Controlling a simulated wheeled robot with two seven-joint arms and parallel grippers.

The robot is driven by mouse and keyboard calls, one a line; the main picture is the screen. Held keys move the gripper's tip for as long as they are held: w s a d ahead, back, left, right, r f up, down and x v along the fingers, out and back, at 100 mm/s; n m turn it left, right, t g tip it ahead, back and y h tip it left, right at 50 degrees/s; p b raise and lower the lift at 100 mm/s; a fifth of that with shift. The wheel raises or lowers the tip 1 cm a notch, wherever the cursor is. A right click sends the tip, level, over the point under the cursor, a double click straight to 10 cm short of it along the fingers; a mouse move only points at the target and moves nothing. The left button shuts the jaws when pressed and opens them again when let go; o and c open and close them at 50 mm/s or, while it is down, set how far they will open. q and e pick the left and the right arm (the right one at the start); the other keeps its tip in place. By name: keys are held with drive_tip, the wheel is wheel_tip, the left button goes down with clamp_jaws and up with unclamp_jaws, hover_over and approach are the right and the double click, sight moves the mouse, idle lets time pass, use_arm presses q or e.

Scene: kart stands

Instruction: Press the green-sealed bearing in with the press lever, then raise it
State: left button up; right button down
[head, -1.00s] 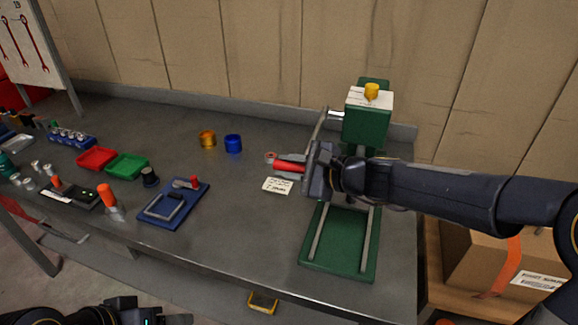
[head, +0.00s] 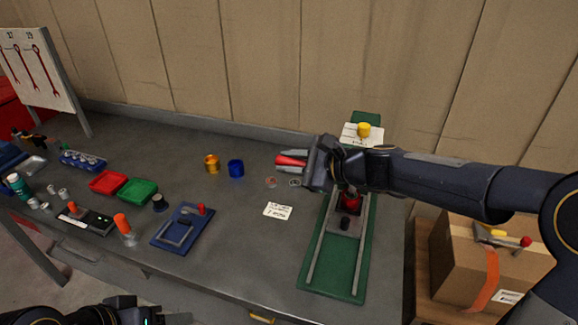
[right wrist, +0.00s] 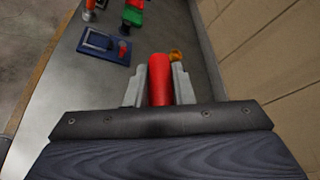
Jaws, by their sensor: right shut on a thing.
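The green press (head: 366,118) stands at the right of the bench, with its green base and two rails (head: 335,275) toward me. My right gripper (head: 293,160) is shut on the red handle of the press lever (head: 288,160), left of the press head; the handle shows between the fingers in the right wrist view (right wrist: 160,80). Below my arm, a red part (head: 351,198) sits over a grey block (head: 345,222) between the rails. I cannot make out the green-sealed bearing; my arm hides part of the press. My left gripper (head: 165,317) is low at the bottom edge.
Two small rings, one red (head: 271,182) and one grey (head: 295,182), lie left of the press by a white label (head: 277,210). Orange (head: 212,164) and blue (head: 236,168) cups, red (head: 108,182) and green (head: 138,191) trays and a blue fixture (head: 181,228) stand farther left.

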drive_tip(key=shift+w+d+r, duration=0.15)
drive_tip(key=shift+w+r, duration=0.15)
drive_tip(key=shift+r, duration=0.2)
drive_tip(key=c, duration=1.3)
unclamp_jaws()
drive_tip(key=shift+w, duration=0.1)
drive_tip(key=shift+o, duration=0.2)
drive_tip(key=v, duration=0.8)
drive_tip(key=shift+b, duration=0.4)
